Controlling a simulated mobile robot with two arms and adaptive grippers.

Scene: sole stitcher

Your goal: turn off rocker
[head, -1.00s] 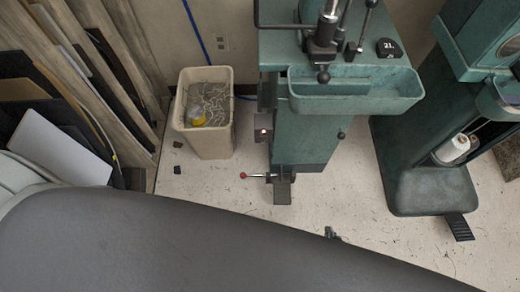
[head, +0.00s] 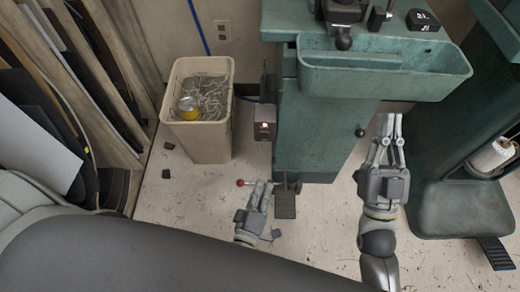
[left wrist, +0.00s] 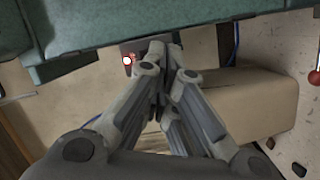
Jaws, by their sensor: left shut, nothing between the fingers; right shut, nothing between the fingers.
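The rocker (head: 264,126) shows as a small lit red-and-white spot on a dark box (head: 264,112) on the left side of the green machine (head: 320,130). In the left wrist view the lit rocker (left wrist: 127,61) is just left of my fingertips, with the box partly hidden behind them. My left gripper (head: 265,184) is shut and empty, below the box in the head view. Whether it touches the box cannot be told. My right gripper (head: 389,120) is shut and empty, to the right of the machine's column and below its tray.
A red-knobbed lever (head: 240,182) is beside my left gripper, near a foot pedal (head: 285,204). A beige bin (head: 203,140) of scraps stands left of the machine. A second green machine (head: 460,205) stands at right. Boards (head: 100,70) lean at far left.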

